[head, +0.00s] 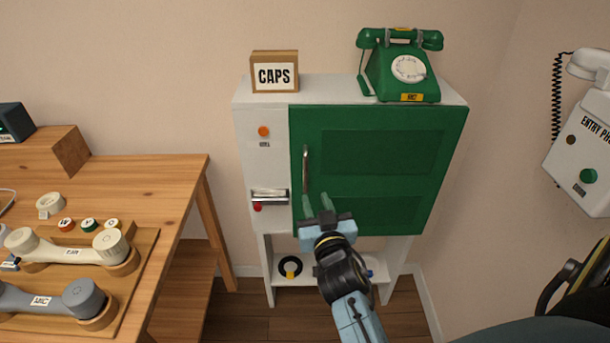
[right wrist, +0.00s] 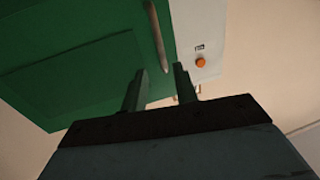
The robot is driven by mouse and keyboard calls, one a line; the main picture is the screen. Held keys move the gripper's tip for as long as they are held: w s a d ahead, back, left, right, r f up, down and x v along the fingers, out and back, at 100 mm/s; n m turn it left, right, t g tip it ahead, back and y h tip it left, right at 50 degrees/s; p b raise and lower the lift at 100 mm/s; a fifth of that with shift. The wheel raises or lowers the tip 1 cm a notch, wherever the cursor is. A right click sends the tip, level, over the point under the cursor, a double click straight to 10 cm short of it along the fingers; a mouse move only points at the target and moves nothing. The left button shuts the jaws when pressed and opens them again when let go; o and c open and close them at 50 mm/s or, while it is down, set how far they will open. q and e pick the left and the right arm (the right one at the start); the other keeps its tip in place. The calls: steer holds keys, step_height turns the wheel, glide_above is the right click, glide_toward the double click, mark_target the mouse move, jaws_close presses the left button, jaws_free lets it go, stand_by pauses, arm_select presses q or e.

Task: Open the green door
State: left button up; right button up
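The green door (head: 380,160) is the front of a white cabinet and looks shut. It also fills the upper left of the right wrist view (right wrist: 75,60). Its slim upright metal handle (head: 306,165) is near the door's left edge, and the handle's end shows in the right wrist view (right wrist: 157,35). My right gripper (head: 316,203) is in front of the door, just below and right of the handle in the head view. Its two fingers are apart with nothing between them; in the right wrist view (right wrist: 159,82) the handle lies beyond the gap. My left gripper is not in view.
A green dial phone (head: 408,70) and a CAPS box (head: 274,72) stand on the white cabinet (head: 250,160). A silver latch-like bar (head: 268,195) sits left of the door. A wooden table (head: 130,175) with handsets is left; a wall phone (head: 585,150) is right.

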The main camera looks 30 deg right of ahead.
mark_target(306, 174)
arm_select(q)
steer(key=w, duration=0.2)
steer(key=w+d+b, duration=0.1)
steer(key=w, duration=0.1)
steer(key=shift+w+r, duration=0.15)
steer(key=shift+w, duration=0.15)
arm_select(e)
steer(key=x, duration=1.1)
steer(key=shift+w, duration=0.15)
steer(key=shift+c, duration=0.2)
jaws_close()
